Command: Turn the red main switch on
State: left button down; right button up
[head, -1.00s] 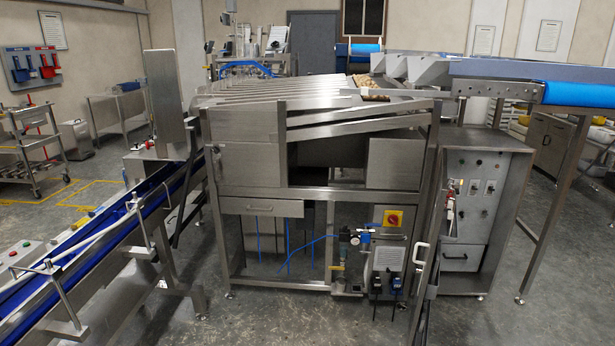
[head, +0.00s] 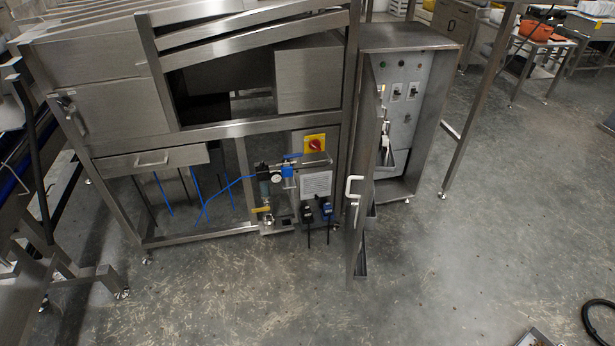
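The red main switch (head: 316,146) is a round red knob on a square yellow plate. It sits on a grey panel at the lower right of the steel machine, above a white label. It is too small to tell which way the knob points. Neither of my grippers shows in the head view.
A blue-capped air valve with a gauge (head: 277,178) is just left of the switch. A steel door with a white handle (head: 353,187) stands open to the right, before a control cabinet (head: 415,50). The floor (head: 300,295) in front is clear. A black hose (head: 599,322) lies at far right.

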aim_at(314, 144)
jog(key=i+j+z, duration=0.15)
jog(key=i+j, duration=0.15)
jog(key=i+j+z, duration=0.35)
jog(key=i+j, duration=0.25)
jog(key=j, duration=0.2)
jog(key=i+j+z, duration=0.15)
jog(key=j, duration=0.25)
jog(key=i+j+z, duration=0.2)
jog(key=i+j, duration=0.4)
jog(key=i+j+z, duration=0.15)
jog(key=j, duration=0.3)
jog(key=i+j, duration=0.25)
jog(key=j+z, duration=0.05)
jog(key=j, duration=0.05)
